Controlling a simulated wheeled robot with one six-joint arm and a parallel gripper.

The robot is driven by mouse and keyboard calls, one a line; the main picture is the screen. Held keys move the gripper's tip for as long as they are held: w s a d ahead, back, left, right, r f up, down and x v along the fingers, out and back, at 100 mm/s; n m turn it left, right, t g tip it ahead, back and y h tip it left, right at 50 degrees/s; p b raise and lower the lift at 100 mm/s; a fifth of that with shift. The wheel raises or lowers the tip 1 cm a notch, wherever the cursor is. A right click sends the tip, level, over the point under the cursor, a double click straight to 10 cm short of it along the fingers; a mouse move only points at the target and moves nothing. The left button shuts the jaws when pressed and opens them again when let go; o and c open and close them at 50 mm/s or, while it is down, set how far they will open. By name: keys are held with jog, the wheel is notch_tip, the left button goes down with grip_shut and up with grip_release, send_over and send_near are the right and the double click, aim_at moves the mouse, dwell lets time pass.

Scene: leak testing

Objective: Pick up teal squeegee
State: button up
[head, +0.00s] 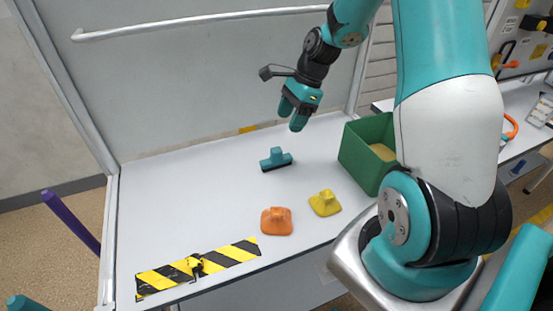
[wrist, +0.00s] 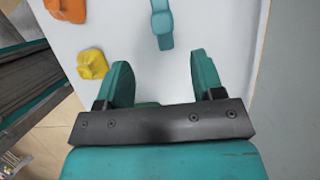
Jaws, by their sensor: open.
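The teal squeegee (head: 276,158) lies on the white table, left of the green box and behind the yellow and orange pieces. In the wrist view the squeegee (wrist: 162,22) shows at the top, beyond the fingertips, partly cut off by the frame edge. My gripper (head: 296,112) hangs above the table, up and to the right of the squeegee in the head view, and does not touch it. In the wrist view my gripper (wrist: 160,75) has its two teal fingers spread apart with nothing between them.
A yellow piece (head: 325,203) and an orange piece (head: 277,221) lie near the front of the white table (head: 190,200). A green box (head: 352,158) stands at the right. Black-and-yellow striped tape (head: 230,254) marks the front left edge. The table's left side is clear.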

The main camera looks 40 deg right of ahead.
aim_at(277, 149)
jog(key=p+x, duration=0.1)
jog(key=x, duration=1.1)
jog(key=shift+w+f+p, duration=0.1)
jog(key=shift+f+p, duration=0.15)
jog(key=shift+p, duration=0.15)
jog(key=c, duration=1)
jog(key=shift+d+r, duration=0.1)
notch_tip(277, 149, up, 20)
jog(key=shift+f+b, duration=0.1)
jog(key=shift+b, duration=0.3)
